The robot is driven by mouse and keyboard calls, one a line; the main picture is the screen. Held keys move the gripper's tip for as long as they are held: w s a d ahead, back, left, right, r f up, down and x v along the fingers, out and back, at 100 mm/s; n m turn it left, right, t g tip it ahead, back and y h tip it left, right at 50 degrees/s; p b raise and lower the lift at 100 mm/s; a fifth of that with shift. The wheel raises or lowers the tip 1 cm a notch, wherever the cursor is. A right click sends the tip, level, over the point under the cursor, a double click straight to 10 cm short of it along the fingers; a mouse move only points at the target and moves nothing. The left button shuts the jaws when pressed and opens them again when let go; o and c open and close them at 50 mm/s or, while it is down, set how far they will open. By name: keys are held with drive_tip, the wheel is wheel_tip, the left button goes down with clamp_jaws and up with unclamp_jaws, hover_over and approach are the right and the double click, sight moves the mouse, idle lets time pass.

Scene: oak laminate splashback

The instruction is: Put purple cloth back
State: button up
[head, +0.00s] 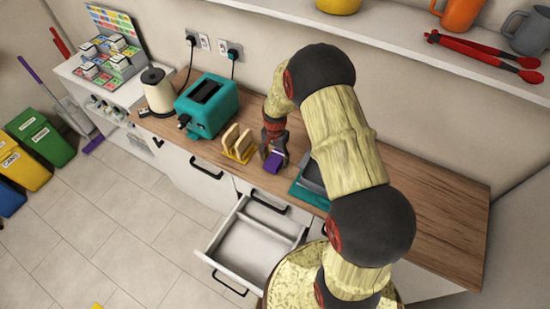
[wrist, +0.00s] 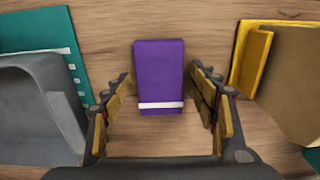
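The purple cloth (wrist: 159,70) is a small folded block with a white stripe near one end. It lies on the wooden counter, and in the head view the cloth (head: 274,162) sits near the counter's front edge. My gripper (wrist: 160,90) is open, with a finger on each side of the cloth and a visible gap on both sides. In the head view my gripper (head: 275,148) points down over the cloth. The white drawer (head: 232,245) below the counter is pulled out and looks empty, with a divider inside.
A yellow rack with toast (head: 240,148) stands close to the left of my gripper. A teal board with a grey container (head: 307,190) lies close to the right. The teal toaster (head: 207,104) and kettle (head: 158,92) stand further left. The counter's right end (head: 440,220) is clear.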

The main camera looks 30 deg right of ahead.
drive_tip(key=shift+o, duration=0.2)
wheel_tip(320, 180, up, 12)
drive_tip(key=p, duration=0.1)
wheel_tip(320, 180, up, 11)
drive_tip(key=n+t, duration=0.1)
drive_tip(key=n, duration=0.1)
hover_over(275, 159)
drive_tip(key=s+a, duration=0.2)
drive_tip(key=a, duration=0.1)
drive_tip(key=s+a+r+n+t, duration=0.2)
drive_tip(key=s+a+r+n, duration=0.15)
drive_tip(key=s+r, duration=0.5)
drive_tip(key=s+a+r+n+t, duration=0.1)
drive_tip(key=s+a+r+n, duration=0.1)
drive_tip(key=s+r, duration=0.2)
drive_tip(key=s+a+r+n+t, duration=0.1)
drive_tip(key=s+r, duration=0.4)
drive_tip(key=s, duration=0.6)
drive_tip(key=a+n, duration=0.1)
drive_tip(key=n, duration=0.1)
drive_tip(key=shift+a+n+t, duration=0.25)
drive_tip(key=shift+n+t, duration=0.05)
drive_tip(key=shift+n, duration=0.05)
